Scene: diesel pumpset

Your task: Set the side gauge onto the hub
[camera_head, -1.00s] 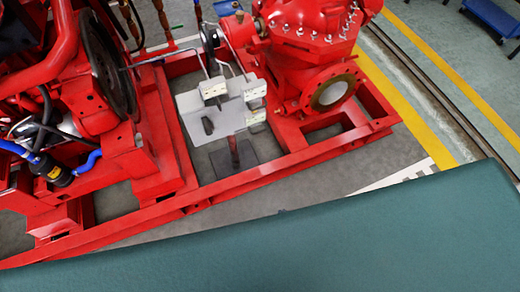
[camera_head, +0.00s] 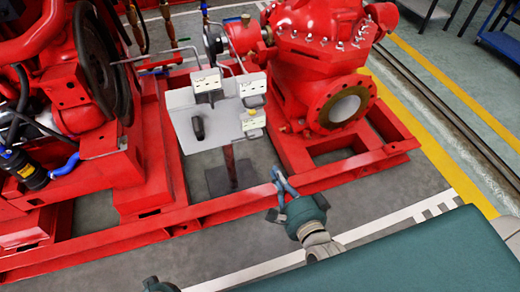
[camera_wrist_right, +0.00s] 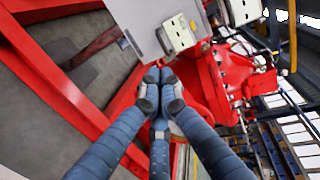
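A pale panel (camera_head: 188,133) on a red post stands within the red pump frame. It carries white box-shaped units (camera_head: 207,82), (camera_head: 252,85), (camera_head: 253,122) and a dark handle-like part (camera_head: 198,127). A round dial-like part (camera_head: 213,40) stands behind the panel. I cannot tell which part is the side gauge or the hub. My right gripper (camera_head: 279,180) is in front of the frame, lower right of the panel. In the right wrist view its blue fingertips (camera_wrist_right: 160,76) meet with nothing visible between them, below a white unit (camera_wrist_right: 176,36). A dark piece, possibly my left gripper (camera_head: 160,285), barely shows at the bottom edge.
The red pump (camera_head: 318,60) with its round flange (camera_head: 343,107) stands right of the panel. A red engine with a dark flywheel (camera_head: 98,65) is at left. Red base rails (camera_head: 130,232) cross in front. A dark green surface (camera_head: 430,255) fills the lower right.

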